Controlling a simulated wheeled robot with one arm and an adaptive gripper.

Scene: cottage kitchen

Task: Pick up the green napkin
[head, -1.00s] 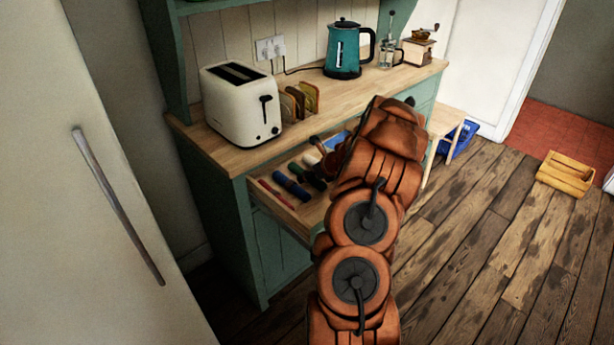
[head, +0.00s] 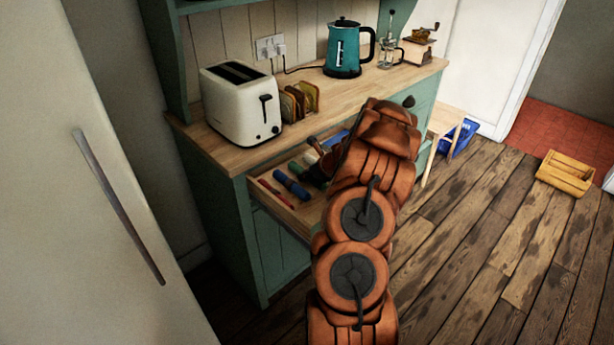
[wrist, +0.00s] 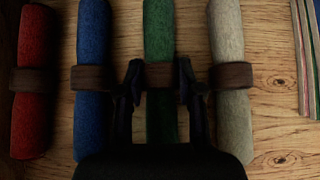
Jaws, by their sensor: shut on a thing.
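The green napkin (wrist: 160,30) is rolled inside a dark wooden ring and lies in the open drawer (head: 292,212). In the wrist view it runs up the middle of the picture. My gripper (wrist: 159,72) has one finger on each side of the roll at the ring and is shut on it. In the head view my gripper is mostly hidden by my arm. The palm covers the near end of the green napkin in the wrist view.
A blue napkin (wrist: 92,40) and a red napkin (wrist: 35,50) lie to the left, a cream napkin (wrist: 228,40) close on the right. Striped cloth or straws (wrist: 305,50) lie farther right. The counter with the toaster (head: 240,105) and kettle (head: 345,50) stands above the drawer.

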